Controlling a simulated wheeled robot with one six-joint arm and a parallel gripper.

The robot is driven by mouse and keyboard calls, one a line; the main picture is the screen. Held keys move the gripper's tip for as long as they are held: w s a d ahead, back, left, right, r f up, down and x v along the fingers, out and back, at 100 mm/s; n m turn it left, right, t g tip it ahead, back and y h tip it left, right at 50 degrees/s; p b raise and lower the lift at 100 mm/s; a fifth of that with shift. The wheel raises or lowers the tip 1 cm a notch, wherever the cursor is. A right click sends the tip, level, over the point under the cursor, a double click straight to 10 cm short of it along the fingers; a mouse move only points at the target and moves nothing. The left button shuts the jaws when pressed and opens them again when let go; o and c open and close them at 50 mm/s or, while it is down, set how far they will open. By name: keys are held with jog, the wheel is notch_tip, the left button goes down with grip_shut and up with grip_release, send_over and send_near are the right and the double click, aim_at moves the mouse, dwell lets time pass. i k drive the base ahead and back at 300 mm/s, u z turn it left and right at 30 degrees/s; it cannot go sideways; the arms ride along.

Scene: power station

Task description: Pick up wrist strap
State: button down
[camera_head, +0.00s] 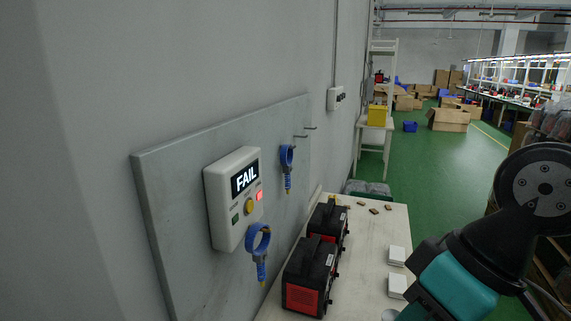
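Two blue wrist straps with loops hang at a grey board on the left wall. The nearer wrist strap (259,241) is just below the lower right edge of the white tester box, with its blue and yellow tail pointing down. The farther wrist strap (287,158) hangs higher and to the right on the board. The white tester (231,198) shows "FAIL" on its screen, a lit red indicator and a yellow round button. My arm shows at the lower right, apart from both straps. My gripper is not in view.
A white table (365,250) stands below the board. It holds black and red power units (310,276), white boxes (397,256) and several small brown pieces. Two bare hooks (309,128) stick out of the board. Green floor (440,160) lies open beyond, with cardboard boxes (447,119).

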aim_at(259, 255)
jog(key=k, duration=0.5)
jog(key=u, duration=3)
jog(key=k, duration=1.6)
jog(key=z, duration=1.65)
jog(key=i, duration=0.5)
